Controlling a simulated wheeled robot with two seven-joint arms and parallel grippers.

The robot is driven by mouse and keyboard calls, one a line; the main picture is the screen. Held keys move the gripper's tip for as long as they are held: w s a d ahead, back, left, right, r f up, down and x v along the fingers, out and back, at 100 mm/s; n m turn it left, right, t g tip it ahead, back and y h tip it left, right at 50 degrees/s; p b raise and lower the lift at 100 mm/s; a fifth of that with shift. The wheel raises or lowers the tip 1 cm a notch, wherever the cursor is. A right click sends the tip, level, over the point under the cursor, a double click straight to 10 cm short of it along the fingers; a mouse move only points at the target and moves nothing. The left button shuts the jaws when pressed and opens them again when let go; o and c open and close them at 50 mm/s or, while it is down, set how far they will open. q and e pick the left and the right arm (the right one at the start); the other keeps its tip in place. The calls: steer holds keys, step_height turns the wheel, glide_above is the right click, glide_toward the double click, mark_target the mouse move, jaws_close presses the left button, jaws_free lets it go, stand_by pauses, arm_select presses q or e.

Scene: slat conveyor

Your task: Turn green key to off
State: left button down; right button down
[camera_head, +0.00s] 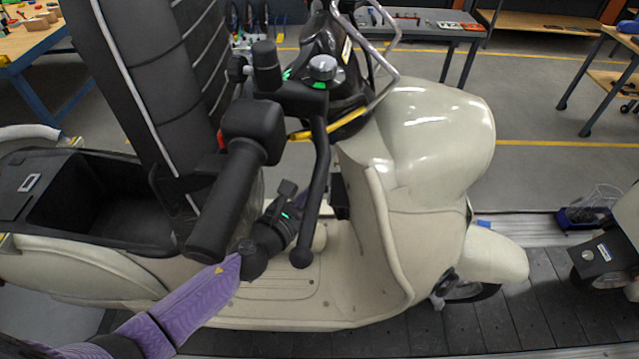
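A cream scooter (420,130) stands side-on with its front to the right. Its near handlebar has a black grip (228,190) and a black brake lever (317,165). Small green parts (319,85) show on the handlebar near a silver round cap; I cannot tell whether either is the key. No green key is clearly visible on the inner leg shield. My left arm, purple, comes in from the lower left. My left gripper (300,208) is below the handlebar, behind the brake lever, reaching toward the leg shield. Its fingertips are largely hidden. My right gripper is not in view.
The handlebar grip and lever overhang my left arm. A black seat (150,75) stands raised over the open storage bin (105,215). The dark slat conveyor (545,300) runs beneath. Another vehicle (605,255) is at the right edge. Workbenches stand behind.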

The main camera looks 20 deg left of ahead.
arm_select(q)
steer(key=r+p+v, duration=0.1)
steer(key=v, duration=0.5)
stand_by(0.3)
steer(key=shift+s+d+r, duration=0.1)
steer(key=shift+s, duration=0.05)
